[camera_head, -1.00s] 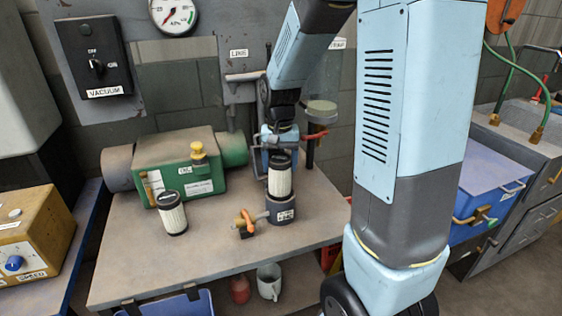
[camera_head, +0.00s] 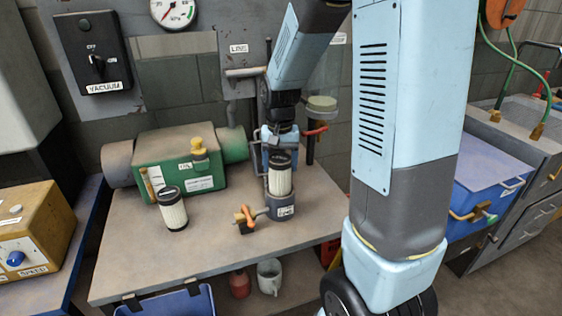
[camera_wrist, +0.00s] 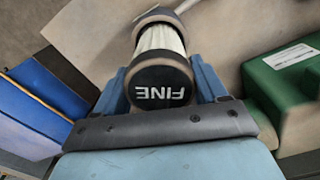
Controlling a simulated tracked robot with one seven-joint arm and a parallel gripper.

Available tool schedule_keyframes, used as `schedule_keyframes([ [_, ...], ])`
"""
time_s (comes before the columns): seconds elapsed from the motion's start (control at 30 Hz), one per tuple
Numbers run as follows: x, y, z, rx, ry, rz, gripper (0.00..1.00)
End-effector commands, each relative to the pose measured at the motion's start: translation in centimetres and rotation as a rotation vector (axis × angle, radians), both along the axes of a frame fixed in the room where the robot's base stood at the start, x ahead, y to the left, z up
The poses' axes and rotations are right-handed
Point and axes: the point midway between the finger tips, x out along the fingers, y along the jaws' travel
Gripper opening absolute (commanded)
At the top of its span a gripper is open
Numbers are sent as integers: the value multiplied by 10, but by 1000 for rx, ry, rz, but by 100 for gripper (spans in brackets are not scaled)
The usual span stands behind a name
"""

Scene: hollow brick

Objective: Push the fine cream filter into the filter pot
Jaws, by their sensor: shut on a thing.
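The fine cream filter (camera_head: 280,180) is a pleated cream cylinder with a dark cap. In the wrist view its black cap (camera_wrist: 160,88), marked FINE, faces the camera between my blue fingers. My gripper (camera_head: 281,150) is shut on the filter near its top. The filter stands upright over the dark grey filter pot (camera_head: 281,208), its lower end at the pot's mouth. I cannot tell how deep it sits.
A second cream filter with a dark cap (camera_head: 172,208) stands on the bench (camera_head: 170,258) at the left. The green pump (camera_head: 180,160) is behind it. A pipe frame and a post with a pale round top (camera_head: 321,104) stand close to my gripper. The bench front is clear.

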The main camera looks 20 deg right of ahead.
Motion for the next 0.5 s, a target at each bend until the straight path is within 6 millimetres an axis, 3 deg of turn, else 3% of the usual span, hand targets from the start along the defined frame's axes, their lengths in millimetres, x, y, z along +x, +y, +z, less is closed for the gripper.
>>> schedule_keyframes([
  [0.5, 0, 0, -8, 0, 1, 0, 16],
])
